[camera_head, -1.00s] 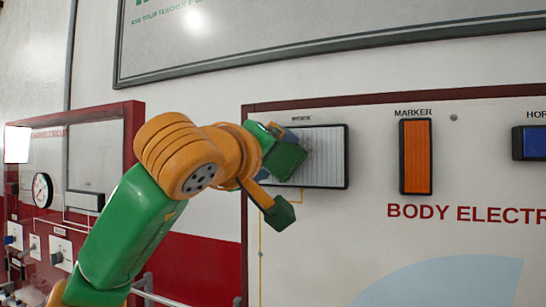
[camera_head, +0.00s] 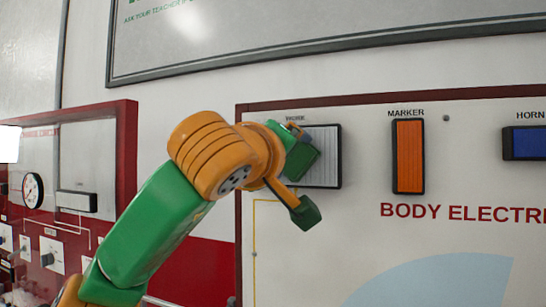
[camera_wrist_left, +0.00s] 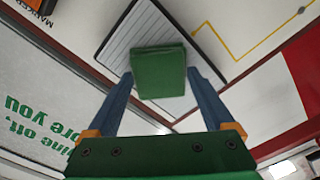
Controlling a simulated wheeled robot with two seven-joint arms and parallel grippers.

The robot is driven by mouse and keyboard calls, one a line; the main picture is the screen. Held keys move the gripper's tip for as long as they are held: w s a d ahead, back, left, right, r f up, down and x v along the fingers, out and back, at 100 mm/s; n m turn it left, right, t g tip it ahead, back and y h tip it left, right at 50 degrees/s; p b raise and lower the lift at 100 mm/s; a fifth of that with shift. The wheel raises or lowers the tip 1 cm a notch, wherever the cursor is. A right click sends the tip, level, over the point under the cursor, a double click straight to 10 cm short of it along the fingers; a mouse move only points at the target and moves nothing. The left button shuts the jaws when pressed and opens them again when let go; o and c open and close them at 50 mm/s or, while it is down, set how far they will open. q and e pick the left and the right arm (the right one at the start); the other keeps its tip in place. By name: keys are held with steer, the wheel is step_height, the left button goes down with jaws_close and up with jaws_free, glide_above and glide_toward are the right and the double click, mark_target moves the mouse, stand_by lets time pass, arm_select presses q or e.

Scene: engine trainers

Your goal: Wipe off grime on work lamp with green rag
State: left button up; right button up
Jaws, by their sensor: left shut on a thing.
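The work lamp (camera_head: 325,170) is a pale ribbed rectangle in a dark frame, mounted on the upright white panel under the word WORK. It also shows in the left wrist view (camera_wrist_left: 122,45). My left gripper (camera_wrist_left: 161,78) has its blue fingers shut on the green rag (camera_wrist_left: 160,62), a folded block in front of the lamp. In the head view the rag (camera_head: 301,162) covers the lamp's left part. I cannot tell whether it touches the lamp's face. No grime is clearly visible on the part that shows. My right gripper is not in view.
An orange marker lamp (camera_head: 408,157) and a blue horn block (camera_head: 524,143) are on the same panel, to the right. A red-framed trainer board (camera_head: 127,165) with a gauge (camera_head: 33,190) stands at the left. A framed whiteboard (camera_head: 330,30) hangs above.

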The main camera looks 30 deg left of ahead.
arm_select(q)
steer(key=shift+w+d, duration=0.25)
steer(key=shift+d, duration=0.6)
steer(key=shift+w+d, duration=0.2)
steer(key=shift+d, duration=0.6)
steer(key=shift+w+d, duration=0.25)
steer(key=shift+d, duration=0.6)
steer(key=shift+s+a+r, duration=0.1)
steer(key=shift+s+a, duration=0.05)
steer(key=a, duration=0.2)
steer(key=shift+s+a, duration=0.3)
steer(key=shift+a, duration=0.1)
steer(key=shift+s+a+b, duration=0.1)
steer(key=shift+s+a, duration=0.1)
steer(key=shift+a, duration=0.65)
steer(key=shift+s+a+b, duration=0.1)
steer(key=shift+s+a, duration=0.1)
steer(key=shift+a, duration=0.65)
steer(key=shift+s+a+b, duration=0.1)
steer(key=shift+s+a, duration=0.1)
steer(key=shift+a, duration=0.65)
steer(key=b+v, duration=0.1)
steer(key=v, duration=0.5)
steer(key=shift+b, duration=0.3)
steer(key=shift+s+d, duration=0.1)
